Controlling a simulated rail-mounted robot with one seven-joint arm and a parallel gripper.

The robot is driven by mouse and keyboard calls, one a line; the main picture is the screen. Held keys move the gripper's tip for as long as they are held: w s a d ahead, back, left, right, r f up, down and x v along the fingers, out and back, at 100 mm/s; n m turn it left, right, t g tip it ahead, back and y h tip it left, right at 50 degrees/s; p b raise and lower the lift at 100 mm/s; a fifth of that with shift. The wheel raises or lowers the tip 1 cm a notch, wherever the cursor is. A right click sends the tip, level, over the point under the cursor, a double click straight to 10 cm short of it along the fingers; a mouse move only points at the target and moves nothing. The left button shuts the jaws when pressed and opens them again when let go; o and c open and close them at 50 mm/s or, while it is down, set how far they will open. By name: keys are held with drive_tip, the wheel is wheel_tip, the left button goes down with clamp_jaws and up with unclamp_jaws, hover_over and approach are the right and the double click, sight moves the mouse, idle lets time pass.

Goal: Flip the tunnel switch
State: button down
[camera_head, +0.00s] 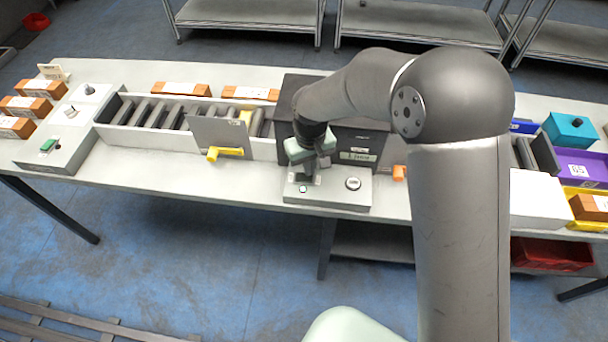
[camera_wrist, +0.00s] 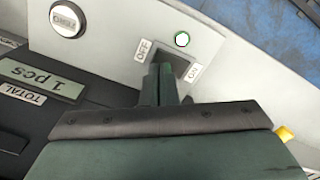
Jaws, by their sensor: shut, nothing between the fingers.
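The dark tunnel (camera_head: 287,97) stands over the roller conveyor, mostly hidden behind my arm. Its light control panel (camera_head: 330,197) juts out in front. The tunnel switch (camera_wrist: 180,64) is a dark rocker between the OFF and ON labels in the wrist view. My gripper (camera_wrist: 166,78) is shut and empty, pointing down at the switch. Its fingertips overlap the switch's near side, and I cannot tell whether they touch it. Which way the rocker is tipped is unclear.
A round silver button (camera_wrist: 67,18) sits on the same panel, beside a display (camera_wrist: 42,80) reading 1 pcs. A yellow-handled plate (camera_head: 217,132) stands left along the conveyor. Orange-brown boxes (camera_head: 182,89) lie behind it. A purple bin (camera_head: 580,167) is at the right.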

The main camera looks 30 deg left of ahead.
drive_tip(key=shift+f+b, duration=0.8)
drive_tip(key=shift+f, duration=0.2)
idle(0.4)
drive_tip(key=shift+r+p, duration=1.9)
drive_tip(key=shift+r, duration=1.65)
drive_tip(key=w+d+r+m, duration=0.2)
drive_tip(key=d+r, duration=0.3)
drive_tip(key=d, duration=0.6)
drive_tip(key=w+d+r+m, duration=0.1)
drive_tip(key=d+r+m, duration=0.3)
drive_tip(key=d, duration=0.7)
drive_tip(key=s+d+r+m, duration=0.2)
drive_tip(key=s+d, duration=0.5)
drive_tip(key=d, duration=0.3)
drive_tip(key=s+d+r+m+t, duration=0.1)
drive_tip(key=s+d+m, duration=0.2)
drive_tip(key=s+d, duration=0.4)
drive_tip(key=d, duration=0.3)
drive_tip(key=shift+r, duration=0.4)
